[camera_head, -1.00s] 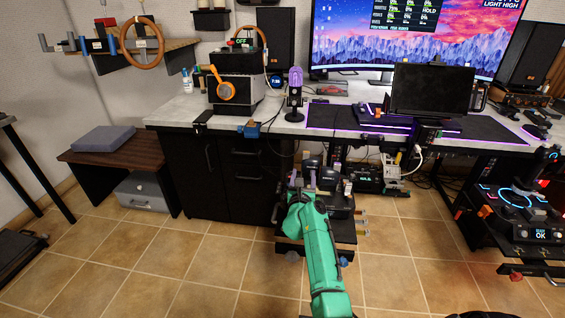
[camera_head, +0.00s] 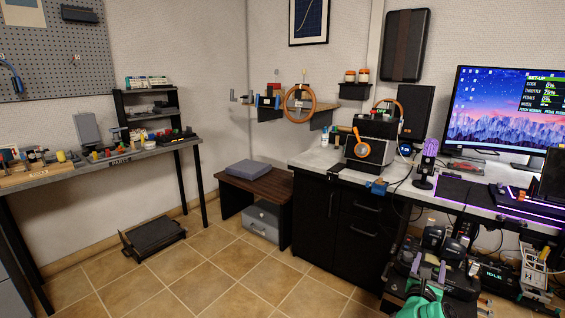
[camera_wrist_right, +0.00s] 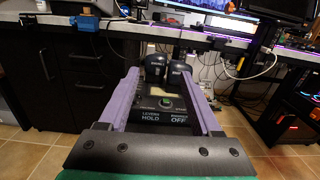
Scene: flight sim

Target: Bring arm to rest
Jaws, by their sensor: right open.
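My right gripper (camera_head: 432,270), with purple fingers on a green arm, is at the lower right of the head view, in front of the desk. The right wrist view shows its two fingers (camera_wrist_right: 160,78) spread wide with nothing gripped between them. Beyond and between them is a black lever unit (camera_wrist_right: 160,108) with two dark lever handles and small displays reading "LEVERS HOLD" and "OFF". I cannot tell whether the fingers touch it. The unit also shows in the head view (camera_head: 455,247). My left gripper is not in view.
A black drawer cabinet (camera_head: 337,215) under the desk stands left of the gripper. A low wooden bench (camera_head: 262,186) and a workbench (camera_head: 100,160) stand further left. A black pedal-like plate (camera_head: 152,237) lies on the tiles. The tiled floor (camera_head: 235,275) in the middle is clear.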

